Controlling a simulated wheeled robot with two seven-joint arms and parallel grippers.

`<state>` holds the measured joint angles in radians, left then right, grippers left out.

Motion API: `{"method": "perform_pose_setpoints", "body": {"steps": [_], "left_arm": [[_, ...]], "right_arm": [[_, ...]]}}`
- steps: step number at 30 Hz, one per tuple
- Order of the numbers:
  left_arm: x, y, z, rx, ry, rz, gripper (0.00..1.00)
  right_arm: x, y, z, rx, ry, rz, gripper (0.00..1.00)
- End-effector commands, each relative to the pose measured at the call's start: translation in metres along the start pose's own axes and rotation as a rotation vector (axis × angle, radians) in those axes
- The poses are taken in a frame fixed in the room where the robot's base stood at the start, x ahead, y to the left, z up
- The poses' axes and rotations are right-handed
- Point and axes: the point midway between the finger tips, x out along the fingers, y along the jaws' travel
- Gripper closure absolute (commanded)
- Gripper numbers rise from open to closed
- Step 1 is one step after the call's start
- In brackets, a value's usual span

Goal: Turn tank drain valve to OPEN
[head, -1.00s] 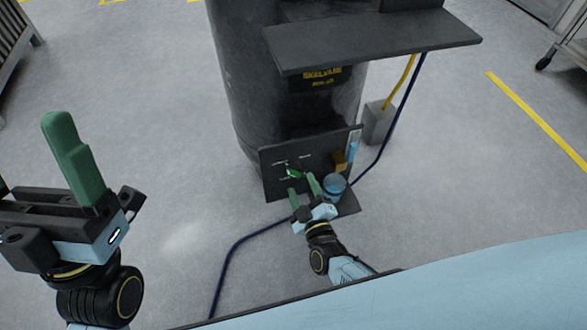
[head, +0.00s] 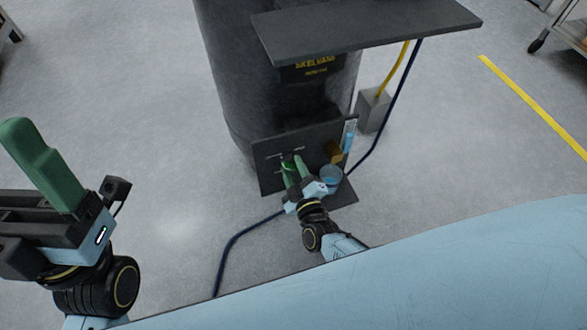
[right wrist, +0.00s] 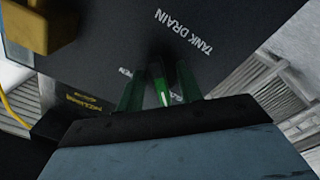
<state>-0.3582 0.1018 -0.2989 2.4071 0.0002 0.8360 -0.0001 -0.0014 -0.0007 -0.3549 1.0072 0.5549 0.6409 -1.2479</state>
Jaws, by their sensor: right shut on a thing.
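My right gripper (head: 293,168) is at the panel, shut on this handle. In the right wrist view the handle (right wrist: 159,86) stands between my two green fingers, below upside-down "TANK DRAIN" lettering. A small label, seemingly OPEN, lies beside the left finger. The fingers hide part of the handle. My left gripper (head: 35,160) is at the far left, well away from the panel; its finger gap is not clear.
A brass-coloured block (head: 333,153) and a blue gauge (head: 349,136) are on the panel's right. A dark shelf (head: 370,30) overhangs above. A dark blue hose (head: 240,239) runs along the floor.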

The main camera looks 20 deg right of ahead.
Motion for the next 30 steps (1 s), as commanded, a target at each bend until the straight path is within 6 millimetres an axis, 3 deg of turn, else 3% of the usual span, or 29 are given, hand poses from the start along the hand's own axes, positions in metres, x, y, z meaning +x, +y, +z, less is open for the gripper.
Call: {"method": "perform_pose_setpoints", "body": {"steps": [14,30], "left_arm": [[0.0014,-0.0001,0.0021,0.000,-0.014,0.000,0.16],[0.0019,-0.0004,0.0027,0.001,-0.022,-0.001,0.16]], "right_arm": [[0.0000,-0.0007,-0.0006,0.132,0.000,0.000,0.87],[-0.0001,-0.0031,-0.0009,0.622,0.000,0.000,0.87]]}}
